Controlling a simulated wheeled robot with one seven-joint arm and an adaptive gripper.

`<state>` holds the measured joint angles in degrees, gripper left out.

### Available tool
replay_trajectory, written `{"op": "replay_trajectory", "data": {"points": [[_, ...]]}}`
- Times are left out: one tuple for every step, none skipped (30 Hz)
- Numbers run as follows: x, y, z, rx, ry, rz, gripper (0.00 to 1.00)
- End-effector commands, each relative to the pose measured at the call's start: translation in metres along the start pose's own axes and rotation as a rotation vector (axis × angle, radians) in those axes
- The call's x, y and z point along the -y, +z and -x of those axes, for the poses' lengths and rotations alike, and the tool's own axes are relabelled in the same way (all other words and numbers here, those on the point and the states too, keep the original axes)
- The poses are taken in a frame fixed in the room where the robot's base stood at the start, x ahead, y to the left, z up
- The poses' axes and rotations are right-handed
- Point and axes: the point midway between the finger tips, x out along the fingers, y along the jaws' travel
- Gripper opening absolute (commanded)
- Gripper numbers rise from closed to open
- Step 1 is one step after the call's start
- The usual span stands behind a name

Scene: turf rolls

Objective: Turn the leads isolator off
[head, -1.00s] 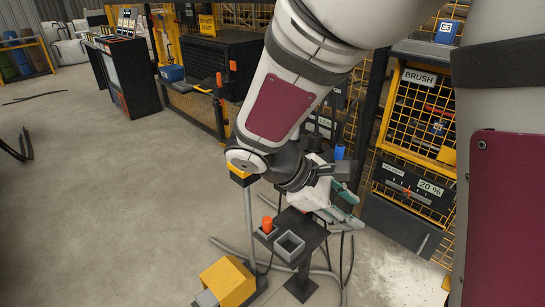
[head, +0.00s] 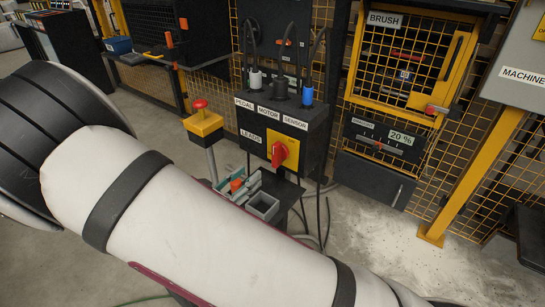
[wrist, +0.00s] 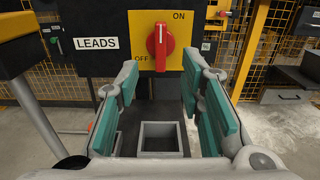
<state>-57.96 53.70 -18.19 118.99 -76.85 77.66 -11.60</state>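The leads isolator is a red rotary handle (head: 279,155) on a yellow plate (head: 291,146), on the front of a black box (head: 262,122) beside a "LEADS" label. In the wrist view the red handle (wrist: 160,46) stands about upright, between "ON" at the upper right and "OFF" at the lower left. My gripper (wrist: 162,72) is open and empty, its teal-padded fingers spread below and either side of the handle, apparently not touching it. In the head view my arm hides most of the gripper; teal finger parts show below the box.
A grey square holder (head: 263,206) sits on the stand below the box. A yellow post box with a red button (head: 202,118) stands close on the left. Cables with plugs enter the box top. A yellow mesh cage with a "BRUSH" panel (head: 410,60) stands to the right.

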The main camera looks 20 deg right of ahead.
Motion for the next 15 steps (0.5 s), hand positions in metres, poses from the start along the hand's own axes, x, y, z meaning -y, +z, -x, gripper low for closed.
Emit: {"op": "replay_trajectory", "data": {"points": [[0.001, -0.001, -0.011, -0.001, -0.004, 0.0, 0.35], [0.001, -0.001, -0.016, 0.0, -0.005, -0.001, 0.35], [0.001, -0.001, -0.024, 0.0, -0.005, -0.001, 0.35], [0.001, -0.001, -0.03, 0.0, -0.005, -0.001, 0.35], [0.002, -0.002, -0.036, -0.001, -0.006, -0.001, 0.35], [0.001, -0.001, -0.044, 0.0, -0.005, -0.001, 0.35], [0.002, -0.001, -0.05, 0.0, -0.006, -0.002, 0.35], [0.001, -0.002, -0.056, -0.001, -0.005, -0.002, 0.35], [0.002, -0.002, -0.064, -0.002, -0.006, -0.002, 0.35], [0.002, -0.002, -0.07, -0.001, -0.006, -0.002, 0.35], [0.001, -0.002, -0.075, -0.001, -0.005, -0.002, 0.35], [0.002, -0.002, -0.082, -0.002, -0.006, -0.002, 0.35], [0.002, -0.002, -0.087, -0.002, -0.005, -0.001, 0.35], [0.002, -0.002, -0.091, -0.001, -0.005, -0.001, 0.35], [0.002, -0.001, -0.097, -0.001, -0.005, -0.002, 0.35]]}}
